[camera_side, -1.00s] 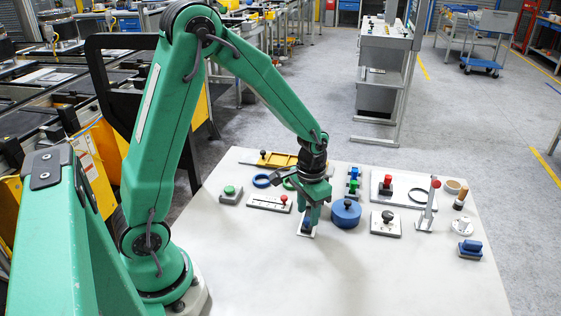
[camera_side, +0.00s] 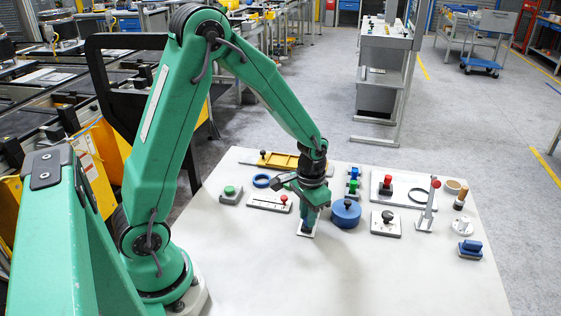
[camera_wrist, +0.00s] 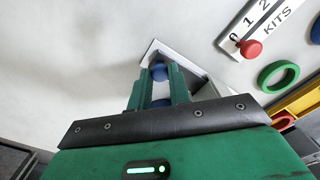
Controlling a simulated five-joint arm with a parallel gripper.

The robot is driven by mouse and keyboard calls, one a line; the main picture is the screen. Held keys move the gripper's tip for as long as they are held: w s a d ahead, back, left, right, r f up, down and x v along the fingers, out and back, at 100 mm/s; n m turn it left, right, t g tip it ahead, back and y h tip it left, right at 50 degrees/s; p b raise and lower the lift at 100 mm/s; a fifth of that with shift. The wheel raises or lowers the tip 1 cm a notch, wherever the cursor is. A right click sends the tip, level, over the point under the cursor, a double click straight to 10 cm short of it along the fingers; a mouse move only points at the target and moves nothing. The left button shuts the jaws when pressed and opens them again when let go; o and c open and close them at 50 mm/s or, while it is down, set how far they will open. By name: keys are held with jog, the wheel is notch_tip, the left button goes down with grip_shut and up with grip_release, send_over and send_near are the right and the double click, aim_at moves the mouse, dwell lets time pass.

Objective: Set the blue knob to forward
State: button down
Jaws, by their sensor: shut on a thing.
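The blue knob (camera_wrist: 159,72) shows between the two green fingers of my gripper (camera_wrist: 158,84) in the wrist view. It stands on a small pale plate (camera_wrist: 196,66). In the side view my gripper (camera_side: 308,217) points down over this plate (camera_side: 306,234), and the fingers hide most of the knob. My gripper is shut on the knob. The knob's setting marks are hidden or too small to read.
A slider plate (camera_side: 265,203) with a red knob is to the left, beside a green button box (camera_side: 231,194). A round blue container (camera_side: 346,213) stands close at the right. A grey plate with a dark knob (camera_side: 387,216) is further right. The table's front is clear.

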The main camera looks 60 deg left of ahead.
jog(key=shift+w+a, duration=1.6)
jog(key=shift+w, duration=0.1)
jog(key=c, duration=1.3)
grip_release()
